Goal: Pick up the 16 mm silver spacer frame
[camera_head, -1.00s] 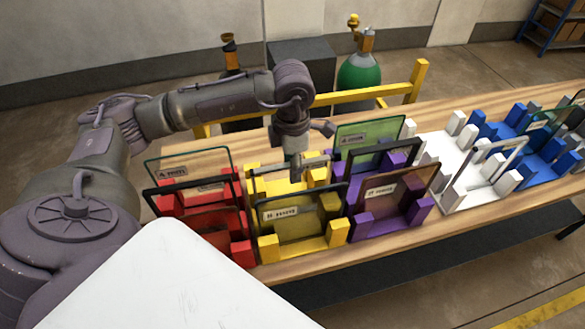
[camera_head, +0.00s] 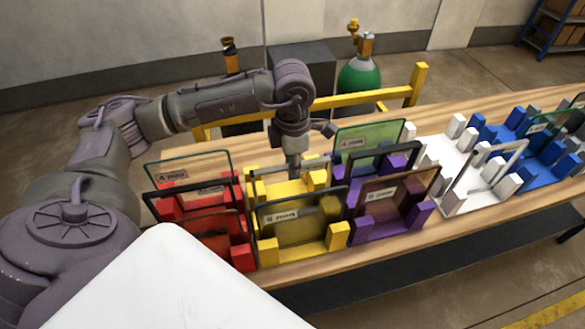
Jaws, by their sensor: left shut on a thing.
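A thin silver-grey spacer frame (camera_head: 266,173) stands upright in the back of the yellow rack (camera_head: 337,238). My left gripper (camera_head: 294,172) comes down from above and is shut on the middle of this top bar. The fingertips are small and partly hidden. The frame still sits within the rack. My right gripper is not in view.
A labelled glass pane (camera_head: 290,225) stands at the front of the yellow rack. A red rack (camera_head: 240,257) on the left and a purple rack (camera_head: 362,229) on the right hold panes and black frames close by. A blue rack (camera_head: 546,174) stands farther right.

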